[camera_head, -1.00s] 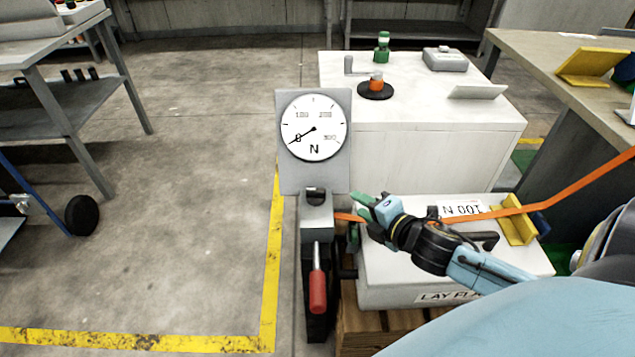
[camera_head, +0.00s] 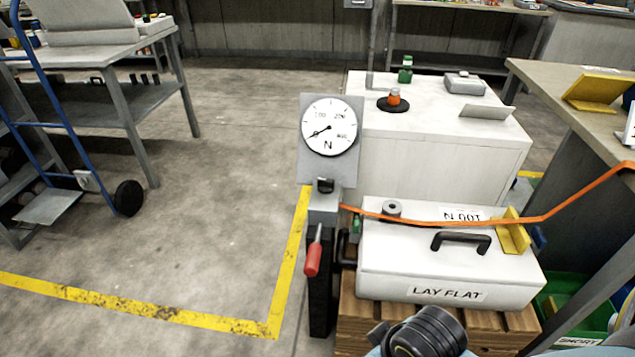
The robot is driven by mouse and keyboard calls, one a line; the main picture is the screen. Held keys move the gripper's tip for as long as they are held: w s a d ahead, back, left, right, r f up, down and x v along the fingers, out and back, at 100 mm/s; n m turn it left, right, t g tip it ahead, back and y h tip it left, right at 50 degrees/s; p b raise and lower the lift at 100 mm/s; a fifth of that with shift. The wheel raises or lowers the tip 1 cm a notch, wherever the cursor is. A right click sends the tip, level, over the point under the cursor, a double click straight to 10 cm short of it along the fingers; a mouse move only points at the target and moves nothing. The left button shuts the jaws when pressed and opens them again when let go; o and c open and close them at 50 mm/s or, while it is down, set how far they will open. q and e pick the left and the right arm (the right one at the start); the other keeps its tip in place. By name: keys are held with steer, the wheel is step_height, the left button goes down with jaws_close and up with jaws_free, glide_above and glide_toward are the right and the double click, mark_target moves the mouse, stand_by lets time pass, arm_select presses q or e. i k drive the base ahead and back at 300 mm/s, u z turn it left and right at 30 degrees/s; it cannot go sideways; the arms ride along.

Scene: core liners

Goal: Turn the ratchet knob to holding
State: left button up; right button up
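The ratchet tensioner (camera_head: 324,205) is a grey block with a dark piece on top, mounted on a dark post below a round force gauge (camera_head: 330,127). The gauge's needle points near zero. A lever with a red grip (camera_head: 313,260) hangs from the block, tilted slightly down to the left. A small green part (camera_head: 357,224) shows at the block's right side; I cannot tell whether it is the knob, or its setting. A black ribbed joint of my arm shows at the bottom edge, away from the ratchet. Neither gripper's fingers can be made out.
An orange strap (camera_head: 450,221) runs from the ratchet over a white box marked LAY FLAT (camera_head: 430,270) and past a yellow corner piece (camera_head: 514,232). The box has a black handle (camera_head: 461,241) and rests on a wooden pallet (camera_head: 360,325).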

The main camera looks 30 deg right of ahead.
mark_target(325, 185)
steer(key=u, duration=0.8)
steer(key=i, duration=1.55)
steer(key=z, duration=2.15)
